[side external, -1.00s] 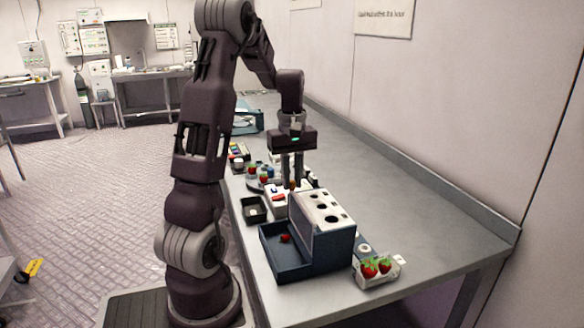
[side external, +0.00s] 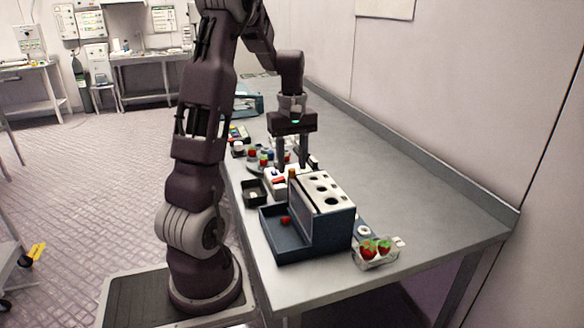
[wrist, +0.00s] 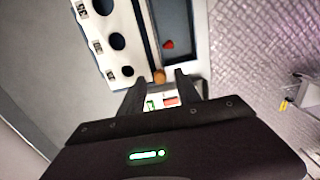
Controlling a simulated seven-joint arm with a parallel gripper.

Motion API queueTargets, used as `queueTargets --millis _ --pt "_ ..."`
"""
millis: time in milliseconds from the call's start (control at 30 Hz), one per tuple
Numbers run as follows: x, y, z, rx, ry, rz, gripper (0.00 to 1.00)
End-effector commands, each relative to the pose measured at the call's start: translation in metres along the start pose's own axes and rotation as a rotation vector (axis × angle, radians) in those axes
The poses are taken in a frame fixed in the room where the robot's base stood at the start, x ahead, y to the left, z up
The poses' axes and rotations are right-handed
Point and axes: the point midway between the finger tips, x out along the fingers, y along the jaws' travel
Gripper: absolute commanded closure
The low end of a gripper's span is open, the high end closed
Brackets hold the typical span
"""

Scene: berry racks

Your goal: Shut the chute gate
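The blue chute box (side external: 325,236) with a white top with holes (side external: 326,190) stands near the front of the bench. An orange knob (side external: 291,173), apparently the gate's handle, stands at the far edge of this box; it also shows in the wrist view (wrist: 159,76). The gate plate itself cannot be made out clearly. My gripper (side external: 291,166) points down over the knob, its fingers apart. In the wrist view the knob appears between the fingertips (wrist: 159,79); I cannot tell whether they touch it. A red berry (side external: 285,220) lies in the box's open tray.
A clear punnet with strawberries (side external: 374,250) stands right of the box. A small dark tray (side external: 255,192) and a round rack with berries (side external: 262,165) stand at left and behind. The bench's right side (side external: 420,215) is clear.

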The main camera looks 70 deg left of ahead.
Motion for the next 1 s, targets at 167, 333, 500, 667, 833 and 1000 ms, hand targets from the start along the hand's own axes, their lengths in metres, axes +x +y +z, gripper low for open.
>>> queueTargets --millis 167,333,500,667,833,1000 --pt "-0.037 0.001 -0.001 0.001 0.004 0.003 0.6" --pt "-0.051 0.0 0.0 -0.001 0.001 0.0 0.6" --pt "-0.051 0.0 0.0 -0.001 0.0 0.0 0.6" --pt "-0.051 0.0 0.0 -0.001 0.0 0.0 0.6" --pt "-0.069 0.009 0.038 0.145 0.025 0.045 0.6" --pt "-0.112 -0.005 0.18 0.752 0.147 0.203 0.6"
